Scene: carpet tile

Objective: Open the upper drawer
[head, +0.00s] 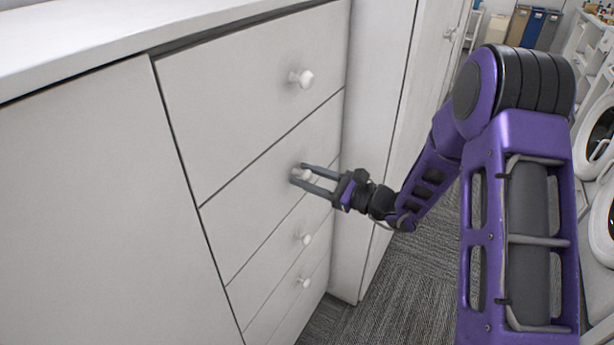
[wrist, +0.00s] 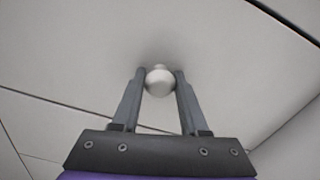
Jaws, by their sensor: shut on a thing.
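The top drawer (head: 240,95) of a white cabinet is shut, with a round white knob (head: 302,79). The drawer just below it (head: 245,195) looks flush with the front, and its knob (head: 302,175) sits between the fingers of my gripper (head: 298,173). In the wrist view the two grey fingertips (wrist: 160,82) press on both sides of that round knob (wrist: 159,81). My gripper is shut on this second knob, below the top drawer's knob. The fingers partly hide the knob in the head view.
Two lower drawers with knobs (head: 304,239) and (head: 304,282) are shut. A plain white panel (head: 90,200) lies to the left and a tall white cabinet (head: 375,90) to the right. Carpet floor (head: 425,260) is clear; washing machines (head: 598,135) stand at far right.

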